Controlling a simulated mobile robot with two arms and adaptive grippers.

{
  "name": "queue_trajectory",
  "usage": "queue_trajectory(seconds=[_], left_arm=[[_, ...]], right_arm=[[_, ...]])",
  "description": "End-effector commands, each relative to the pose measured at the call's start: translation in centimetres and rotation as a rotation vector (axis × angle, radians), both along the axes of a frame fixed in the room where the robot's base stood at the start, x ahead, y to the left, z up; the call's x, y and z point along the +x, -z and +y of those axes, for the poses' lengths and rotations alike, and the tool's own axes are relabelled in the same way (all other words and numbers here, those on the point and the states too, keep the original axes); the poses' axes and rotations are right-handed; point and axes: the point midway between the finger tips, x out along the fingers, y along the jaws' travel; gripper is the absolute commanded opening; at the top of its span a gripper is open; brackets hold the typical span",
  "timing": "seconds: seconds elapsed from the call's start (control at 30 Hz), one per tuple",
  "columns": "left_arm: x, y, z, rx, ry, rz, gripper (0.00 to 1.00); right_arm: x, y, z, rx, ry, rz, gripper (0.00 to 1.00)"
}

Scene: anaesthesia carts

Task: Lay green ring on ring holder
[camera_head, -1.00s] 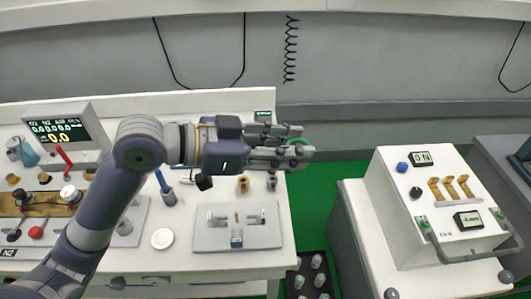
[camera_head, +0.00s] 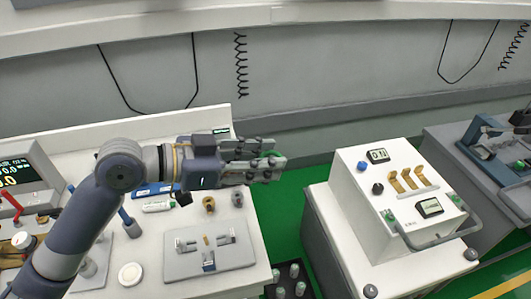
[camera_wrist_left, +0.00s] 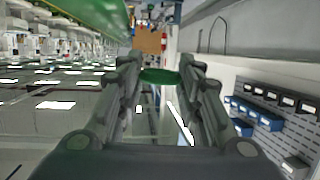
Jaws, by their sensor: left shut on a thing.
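My left gripper (camera_head: 272,163) reaches in from the left above the right end of the white cart. It is shut on the green ring (camera_wrist_left: 160,76), which lies between the two fingertips in the left wrist view. In the head view the fingers mostly hide the ring. I cannot tell for certain which thing is the ring holder. A row of upright gold brackets (camera_head: 413,181) stands on top of the white machine to the right, apart from the gripper. My right gripper is not in view.
A grey plate (camera_head: 210,258) with small fittings, a white round cap (camera_head: 131,274) and brown knobs (camera_head: 209,203) are on the cart. The white machine (camera_head: 358,214) has a front handle. A dark tray of cylinders (camera_head: 290,276) stands between them. Green floor shows behind.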

Motion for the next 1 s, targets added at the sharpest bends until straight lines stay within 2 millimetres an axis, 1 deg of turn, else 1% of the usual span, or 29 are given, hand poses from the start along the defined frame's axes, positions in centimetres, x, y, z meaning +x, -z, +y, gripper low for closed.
queue_trajectory(seconds=[0.33, 1.0], left_arm=[[-0.3, 1.8, 0.9, 0.0, 0.255, 0.004, 0.17], [-1.7, 6.0, 2.9, -0.005, 0.929, -0.001, 0.17]], right_arm=[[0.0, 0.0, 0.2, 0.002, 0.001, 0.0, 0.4], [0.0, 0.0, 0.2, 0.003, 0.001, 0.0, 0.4]])
